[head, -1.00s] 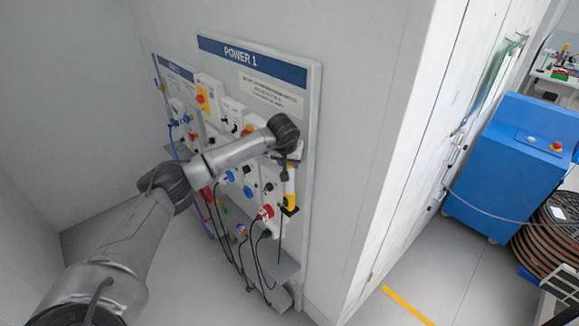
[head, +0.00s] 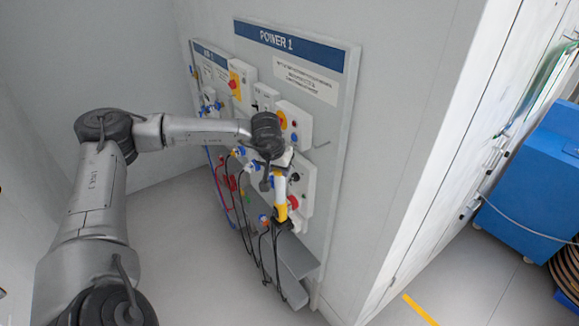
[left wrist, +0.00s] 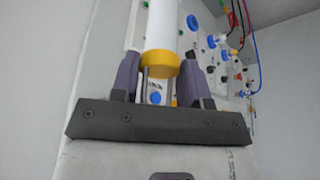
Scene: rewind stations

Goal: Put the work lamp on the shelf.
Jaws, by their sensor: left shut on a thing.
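The work lamp (head: 280,188) is a slim white tube with yellow parts. My left gripper (head: 278,168) is shut on it and holds it roughly upright in front of the POWER 1 panel. In the left wrist view, the lamp's white tube and yellow collar (left wrist: 160,62) sit between the two purple-grey fingers of the left gripper (left wrist: 160,78). A grey ledge (head: 298,256) at the foot of the panel may be the shelf; the lamp is above it and apart from it. My right gripper is in neither view.
The POWER 1 panel (head: 318,120) carries several switch boxes, coloured sockets and plugs. Black, red and blue cables (head: 250,240) hang in front of its lower part. A wall corner stands right of it, with a blue machine (head: 530,195) beyond. The floor at left is clear.

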